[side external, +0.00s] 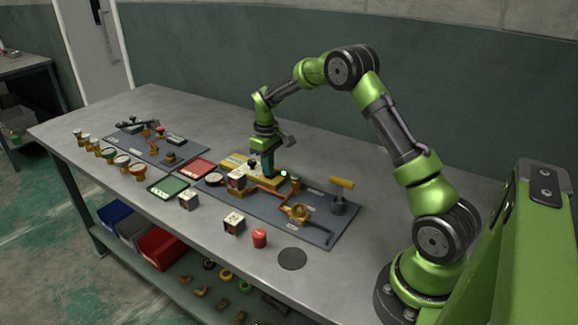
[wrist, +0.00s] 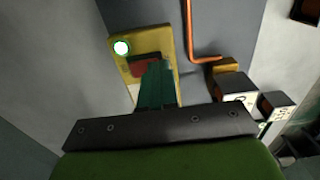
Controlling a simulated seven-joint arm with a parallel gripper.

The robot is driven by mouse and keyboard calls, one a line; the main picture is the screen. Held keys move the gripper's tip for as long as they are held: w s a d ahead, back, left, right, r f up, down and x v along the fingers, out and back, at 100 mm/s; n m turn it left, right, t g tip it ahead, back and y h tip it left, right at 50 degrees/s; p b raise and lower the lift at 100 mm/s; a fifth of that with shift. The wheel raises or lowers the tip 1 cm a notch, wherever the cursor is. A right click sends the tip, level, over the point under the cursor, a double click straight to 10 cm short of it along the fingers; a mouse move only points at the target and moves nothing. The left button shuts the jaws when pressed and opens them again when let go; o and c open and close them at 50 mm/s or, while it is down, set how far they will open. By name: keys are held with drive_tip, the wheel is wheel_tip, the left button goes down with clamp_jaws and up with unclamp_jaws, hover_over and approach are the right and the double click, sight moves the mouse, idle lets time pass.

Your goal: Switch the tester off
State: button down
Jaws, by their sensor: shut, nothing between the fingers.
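The tester (wrist: 168,45) is a yellow box on the dark board. It carries a round lamp (wrist: 121,47) that glows white-green, and a dark red switch (wrist: 142,66) beside it. The lit lamp also shows in the side view (side external: 284,173). My gripper (wrist: 155,66) is shut and empty, with its teal fingers pointing down over the tester, right at the red switch. The fingers hide part of the switch, and I cannot tell whether they touch it. In the side view my gripper (side external: 267,172) stands over the tester and hides much of it.
A copper pipe (wrist: 190,30) runs close beside the tester. Boxes with white labelled faces (side external: 236,181) stand near it. The back of the table is clear.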

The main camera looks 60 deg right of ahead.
drive_tip(key=shift+f, duration=0.1)
drive_tip(key=shift+r, duration=3)
